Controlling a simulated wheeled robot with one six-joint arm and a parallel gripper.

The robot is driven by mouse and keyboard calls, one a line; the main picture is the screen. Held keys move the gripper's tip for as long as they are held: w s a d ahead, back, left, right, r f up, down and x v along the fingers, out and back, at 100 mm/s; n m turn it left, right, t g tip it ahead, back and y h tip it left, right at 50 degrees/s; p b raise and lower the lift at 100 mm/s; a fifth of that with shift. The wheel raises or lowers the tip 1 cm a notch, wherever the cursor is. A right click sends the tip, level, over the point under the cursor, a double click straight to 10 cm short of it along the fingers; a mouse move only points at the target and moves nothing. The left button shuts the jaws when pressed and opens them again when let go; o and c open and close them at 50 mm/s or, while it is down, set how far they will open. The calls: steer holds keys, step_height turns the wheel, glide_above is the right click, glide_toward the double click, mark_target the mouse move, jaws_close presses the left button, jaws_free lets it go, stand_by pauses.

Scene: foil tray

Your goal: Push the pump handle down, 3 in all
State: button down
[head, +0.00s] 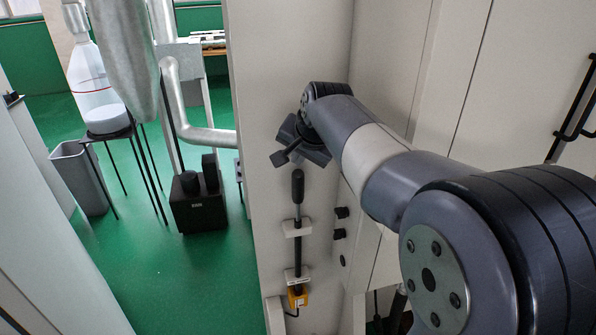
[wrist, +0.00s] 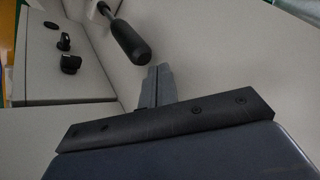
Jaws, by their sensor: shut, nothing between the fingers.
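The pump handle is a black grip (head: 298,186) on top of a thin rod, upright against the pale wall panel. The rod runs down through two pale brackets to a yellow pump body (head: 298,296) near the floor. My gripper (head: 284,157) is just above the top of the grip and slightly to the left in the head view. In the wrist view the fingers of my gripper (wrist: 155,84) are together and empty. The black grip (wrist: 130,42) lies just beyond their tips, with a small gap seeming to separate them.
Black knobs (head: 341,213) stick out from the panel right of the rod; they also show in the wrist view (wrist: 68,62). A cabinet door with a black handle (head: 572,110) is at the right. A grey bin (head: 80,177) and a stand (head: 108,133) are at the left.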

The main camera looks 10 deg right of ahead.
mark_target(300, 177)
steer(key=shift+f, duration=0.1)
stand_by(0.3)
steer(key=shift+f, duration=0.3)
steer(key=shift+f+b, duration=2.15)
steer(key=shift+f, duration=0.5)
stand_by(1.9)
steer(key=shift+r, duration=0.1)
steer(key=shift+r+p, duration=2.5)
steer(key=shift+r, duration=0.45)
steer(key=shift+r+p, duration=2.15)
steer(key=shift+r, duration=0.4)
